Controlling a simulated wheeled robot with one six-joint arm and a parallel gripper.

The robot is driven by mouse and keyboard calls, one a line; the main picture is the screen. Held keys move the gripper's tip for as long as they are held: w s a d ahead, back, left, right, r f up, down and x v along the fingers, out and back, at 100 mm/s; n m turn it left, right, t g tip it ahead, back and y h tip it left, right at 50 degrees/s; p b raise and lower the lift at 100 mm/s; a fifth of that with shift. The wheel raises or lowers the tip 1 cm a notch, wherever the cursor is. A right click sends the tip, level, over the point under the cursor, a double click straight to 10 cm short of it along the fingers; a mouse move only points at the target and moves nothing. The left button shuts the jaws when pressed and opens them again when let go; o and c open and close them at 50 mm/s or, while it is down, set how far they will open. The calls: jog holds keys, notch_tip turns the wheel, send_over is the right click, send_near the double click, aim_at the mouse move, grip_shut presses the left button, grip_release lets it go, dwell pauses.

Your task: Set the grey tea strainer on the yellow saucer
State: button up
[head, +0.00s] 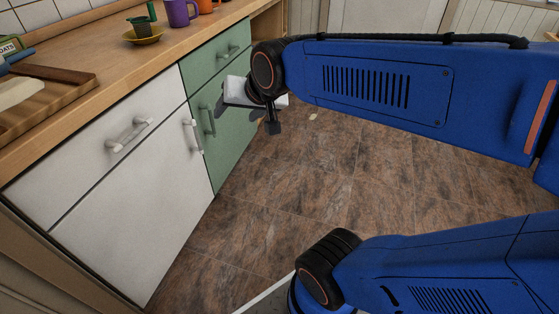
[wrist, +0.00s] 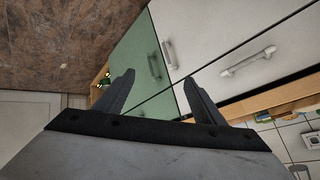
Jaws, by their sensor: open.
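The yellow saucer (head: 145,38) is on the wooden counter at the upper left of the head view. A dark green cup-like thing (head: 139,26) with an upright green part stands on or just behind it; I cannot tell which. I cannot make out a grey tea strainer in either view. My gripper (head: 272,127) is in front of the green cabinet, below counter height and apart from the saucer. In the wrist view my gripper (wrist: 160,79) has its two fingers spread, with nothing between them.
A purple mug (head: 180,13) and an orange mug (head: 207,6) stand right of the saucer. A wooden tray (head: 62,74) with a pale block lies on the near counter. White and green cabinet fronts (head: 228,85) with handles face the clear floor. A small pale thing (head: 312,116) lies on the floor.

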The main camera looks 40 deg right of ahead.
jog(key=s+d+f+n+g, duration=0.1)
jog(key=s+f+n+g, duration=0.1)
jog(key=s, duration=0.5)
jog(key=s+d+f+n+g, duration=0.1)
jog(key=s+f+n+g, duration=0.1)
jog(key=s+f, duration=0.3)
jog(key=s, duration=0.3)
jog(key=shift+d+n+h, duration=0.15)
jog(key=shift+n+h, duration=0.25)
jog(key=shift+w+r, duration=0.1)
